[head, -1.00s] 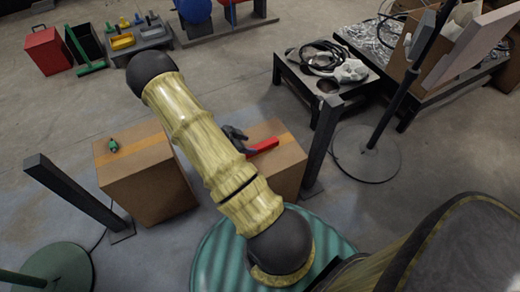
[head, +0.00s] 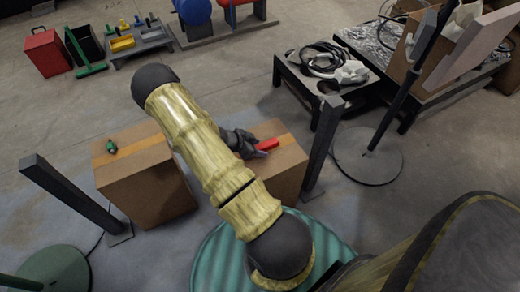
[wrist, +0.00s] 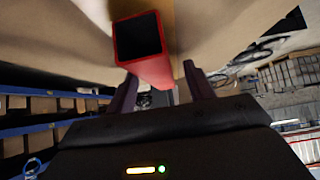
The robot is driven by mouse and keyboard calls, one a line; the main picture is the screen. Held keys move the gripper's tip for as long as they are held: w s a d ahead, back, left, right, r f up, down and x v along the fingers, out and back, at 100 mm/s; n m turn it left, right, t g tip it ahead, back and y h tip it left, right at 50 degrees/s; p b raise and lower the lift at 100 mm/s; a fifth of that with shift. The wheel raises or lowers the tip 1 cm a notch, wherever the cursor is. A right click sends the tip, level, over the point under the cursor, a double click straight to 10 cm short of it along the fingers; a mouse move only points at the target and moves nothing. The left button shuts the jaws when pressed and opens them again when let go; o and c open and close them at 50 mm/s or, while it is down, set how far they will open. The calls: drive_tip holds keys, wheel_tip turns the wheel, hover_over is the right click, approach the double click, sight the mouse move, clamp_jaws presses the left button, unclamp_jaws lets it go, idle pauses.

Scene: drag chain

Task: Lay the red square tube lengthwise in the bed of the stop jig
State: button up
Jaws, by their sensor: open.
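The red square tube (head: 267,144) rests on the right cardboard box in the head view, its left part hidden by my gripper (head: 247,145). In the wrist view the tube (wrist: 155,70) shows its open, dark, hollow end towards the camera. My gripper (wrist: 160,88) is open there, with one finger on each side of the tube. I cannot tell whether either finger touches it. I cannot make out the stop jig in either view.
The right cardboard box (head: 285,170) stands beside a left box (head: 150,185) with a small green object (head: 111,146) on top. Dark posts stand left (head: 72,195) and right (head: 322,145). A low black table (head: 318,98) holds cables behind.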

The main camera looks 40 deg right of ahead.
idle(0.3)
clamp_jaws()
wheel_tip(320, 180, up, 10)
drive_tip(key=p, duration=0.3)
idle(0.3)
idle(0.4)
